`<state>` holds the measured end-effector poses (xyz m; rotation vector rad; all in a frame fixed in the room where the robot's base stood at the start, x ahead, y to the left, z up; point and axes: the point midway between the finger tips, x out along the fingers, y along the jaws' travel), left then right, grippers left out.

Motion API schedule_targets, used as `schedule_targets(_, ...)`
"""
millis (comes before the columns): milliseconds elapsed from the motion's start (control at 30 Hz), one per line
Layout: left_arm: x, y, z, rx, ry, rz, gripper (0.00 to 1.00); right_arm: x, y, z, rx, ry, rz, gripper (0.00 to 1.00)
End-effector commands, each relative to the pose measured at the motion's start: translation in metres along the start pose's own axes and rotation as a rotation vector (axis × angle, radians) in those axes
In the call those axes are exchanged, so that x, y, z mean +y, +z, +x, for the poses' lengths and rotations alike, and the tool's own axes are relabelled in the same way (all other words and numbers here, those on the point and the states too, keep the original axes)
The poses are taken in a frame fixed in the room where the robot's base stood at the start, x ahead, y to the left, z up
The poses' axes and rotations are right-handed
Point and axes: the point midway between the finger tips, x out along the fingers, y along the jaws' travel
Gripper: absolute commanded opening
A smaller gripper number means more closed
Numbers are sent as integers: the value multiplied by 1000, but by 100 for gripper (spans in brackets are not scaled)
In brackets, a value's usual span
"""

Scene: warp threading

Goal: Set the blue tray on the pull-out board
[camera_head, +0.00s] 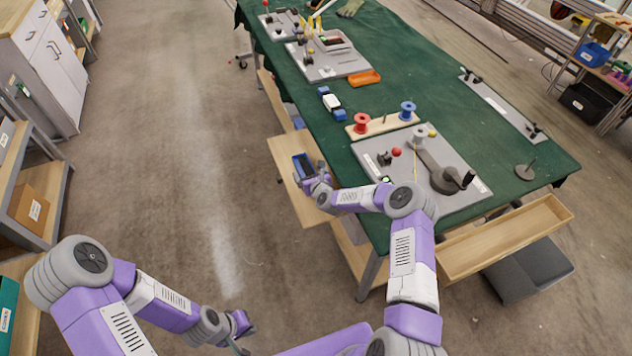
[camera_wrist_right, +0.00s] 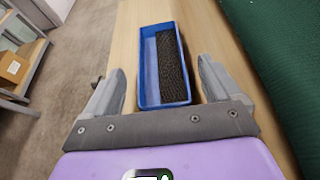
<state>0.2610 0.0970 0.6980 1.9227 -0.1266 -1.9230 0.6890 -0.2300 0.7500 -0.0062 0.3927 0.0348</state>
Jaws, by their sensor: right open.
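The blue tray (camera_head: 301,168) sits on the light wooden pull-out board (camera_head: 284,150) at the left side of the green table. In the right wrist view the tray (camera_wrist_right: 149,88) lies lengthwise on the board (camera_wrist_right: 127,45), with a dark textured strip inside. My right gripper (camera_head: 318,183) is at the near end of the tray. In the wrist view its open fingers (camera_wrist_right: 160,66) stand on either side of the tray's near part, with a gap showing on both sides. My left gripper (camera_head: 243,326) is low over the floor, away from the table; its jaws are too small to read.
The green table (camera_head: 330,140) holds a grey plate (camera_head: 450,165), red (camera_head: 362,123) and blue (camera_head: 407,109) spools and an orange tray (camera_head: 364,78). An open wooden drawer (camera_head: 505,238) juts out at the near right. The floor left of the board is clear.

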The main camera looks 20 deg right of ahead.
Motion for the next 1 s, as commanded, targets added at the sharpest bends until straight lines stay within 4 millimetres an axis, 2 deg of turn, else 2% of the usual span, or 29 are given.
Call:
schedule_targets(500,6,1,-16,0,0,0,0,-1,1,-85,0,-2,1,91)
schedule_targets(767,7,1,-18,0,0,0,0,0,1,-107,0,0,-3,91)
schedule_targets(867,7,1,-18,0,0,0,0,9,-4,-112,18,24,-56,91)
schedule_targets(1000,7,1,-18,0,0,0,0,47,-26,-127,89,137,-316,91)
